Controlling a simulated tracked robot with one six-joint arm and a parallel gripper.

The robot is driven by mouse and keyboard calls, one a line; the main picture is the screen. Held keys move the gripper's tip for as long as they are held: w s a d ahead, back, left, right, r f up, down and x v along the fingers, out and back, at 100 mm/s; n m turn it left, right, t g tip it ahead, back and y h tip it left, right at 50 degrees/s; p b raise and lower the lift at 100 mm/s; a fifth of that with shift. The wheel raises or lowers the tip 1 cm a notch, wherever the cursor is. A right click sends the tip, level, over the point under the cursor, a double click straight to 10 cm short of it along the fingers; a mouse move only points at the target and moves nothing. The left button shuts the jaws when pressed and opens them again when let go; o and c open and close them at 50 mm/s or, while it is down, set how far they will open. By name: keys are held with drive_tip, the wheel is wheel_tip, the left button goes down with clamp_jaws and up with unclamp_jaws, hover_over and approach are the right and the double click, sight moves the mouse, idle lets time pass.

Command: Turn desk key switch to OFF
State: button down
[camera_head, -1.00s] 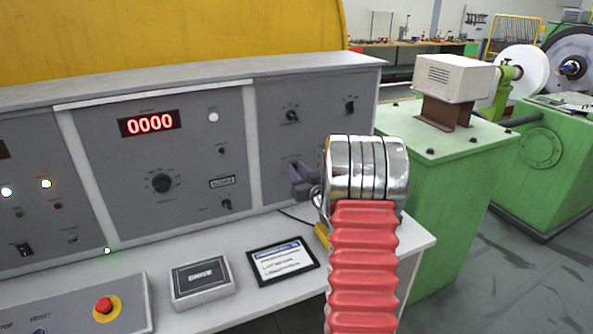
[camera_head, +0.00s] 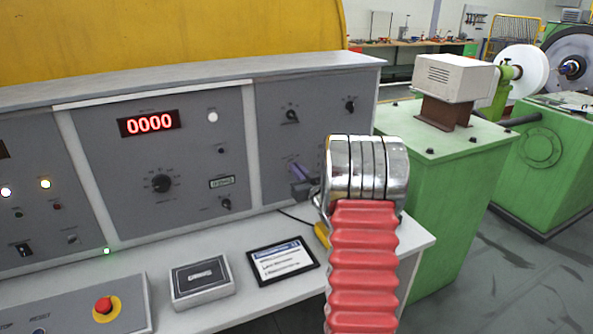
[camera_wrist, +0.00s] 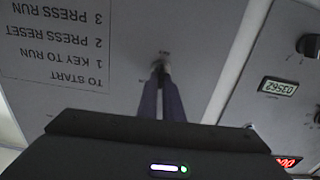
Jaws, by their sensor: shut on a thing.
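The desk key switch (camera_wrist: 160,66) is a small dark piece on the grey panel, mostly hidden between my fingertips in the wrist view. My gripper (camera_wrist: 161,74) is shut on it, with two purple fingers reaching up to the panel. In the head view my gripper (camera_head: 294,169) is at the lower part of the right-hand grey panel (camera_head: 272,140), and the key is hidden there. The fingers look turned so that one lies nearly above the other. The key's position marking is too small to read.
My red and chrome arm hides part of the panel's right side. Two black knobs sit above my gripper, a left one (camera_head: 292,115) and a right one (camera_head: 350,106). A tablet (camera_head: 283,261) and a grey box (camera_head: 202,283) lie on the desk. A green machine cabinet (camera_head: 440,190) stands at right.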

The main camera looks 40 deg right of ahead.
drive_tip(key=n, duration=0.8)
drive_tip(key=shift+w+a+f+n, duration=0.1)
drive_tip(key=shift+a+n, duration=0.2)
drive_tip(key=shift+a, duration=0.05)
idle(0.5)
drive_tip(key=c, duration=1.9)
unclamp_jaws()
drive_tip(key=v, duration=1.4)
drive_tip(key=shift+w, duration=0.1)
